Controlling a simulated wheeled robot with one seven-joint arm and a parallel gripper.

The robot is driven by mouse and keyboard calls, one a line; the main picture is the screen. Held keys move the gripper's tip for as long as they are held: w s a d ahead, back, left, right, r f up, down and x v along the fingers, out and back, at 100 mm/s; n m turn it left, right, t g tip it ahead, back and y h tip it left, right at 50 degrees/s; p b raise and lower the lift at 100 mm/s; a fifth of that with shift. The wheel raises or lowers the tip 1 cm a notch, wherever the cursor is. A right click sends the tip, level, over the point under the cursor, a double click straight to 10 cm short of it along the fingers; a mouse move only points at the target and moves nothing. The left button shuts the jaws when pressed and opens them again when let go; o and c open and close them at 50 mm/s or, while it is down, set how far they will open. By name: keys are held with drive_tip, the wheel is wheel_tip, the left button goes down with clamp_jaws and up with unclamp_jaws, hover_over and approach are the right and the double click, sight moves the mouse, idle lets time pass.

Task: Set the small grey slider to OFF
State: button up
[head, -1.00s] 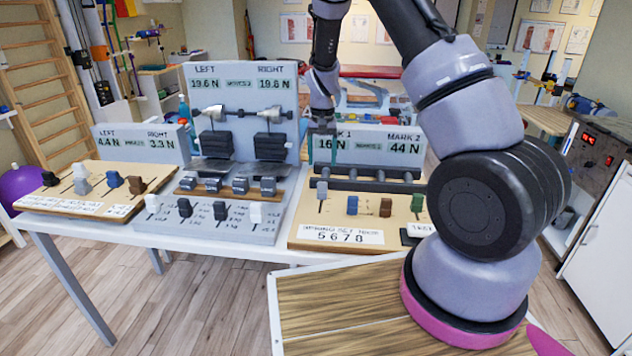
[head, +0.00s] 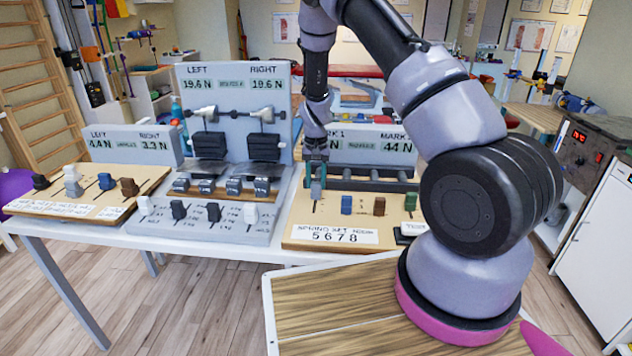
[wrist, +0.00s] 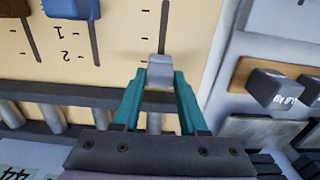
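A small grey slider (head: 316,190) stands at the left end of the row on the right-hand wooden panel (head: 296,232), at the upper part of its dark slot. In the wrist view the grey slider (wrist: 160,72) sits between the tips of my gripper's teal fingers. My gripper (head: 316,167) is low over the panel, a finger on each side of the slider. A narrow gap seems to show, so the fingers look open; contact is hard to judge. No OFF mark can be read. Another grey slider (head: 73,187) is on the left-hand panel.
Blue (head: 347,204), brown (head: 379,206) and green (head: 410,201) sliders stand to the right on the same panel. A dark rail (head: 370,184) crosses behind them. The grey middle unit (head: 240,230) with its own sliders stands close on the left.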

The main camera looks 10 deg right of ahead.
clamp_jaws()
idle(1.1)
